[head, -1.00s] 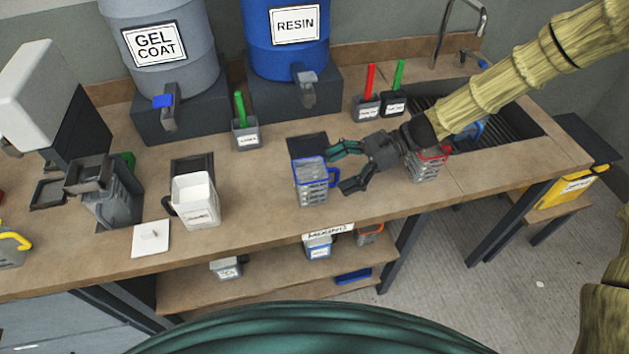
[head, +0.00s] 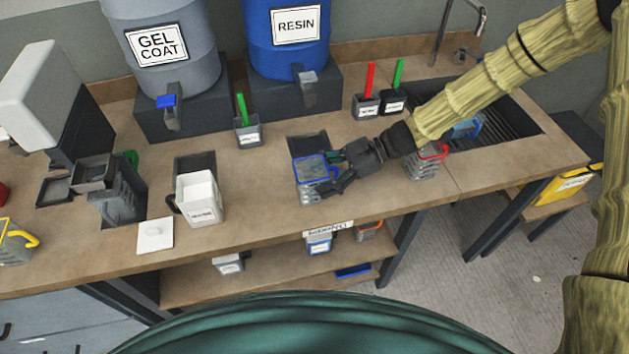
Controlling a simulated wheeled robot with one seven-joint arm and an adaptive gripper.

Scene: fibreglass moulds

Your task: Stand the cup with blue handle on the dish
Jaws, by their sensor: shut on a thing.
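The cup with the blue handle (head: 309,180) is a grey, ribbed, square cup with a blue rim. It stands upright on the workbench, in front of a dark square (head: 305,144) set on the bench top. My gripper (head: 333,172) comes from the right and is shut on this cup at its handle side; the fingers hide most of the handle. A small dark square tray (head: 54,190) lies at the left beside a grey machine. I cannot tell for certain which of these dark square pieces is the dish.
A white cup (head: 199,199) and a white lid (head: 155,234) are to the left. A blue-handled item (head: 466,128) is by the sink rack (head: 515,128). Bench between white and held cups is clear.

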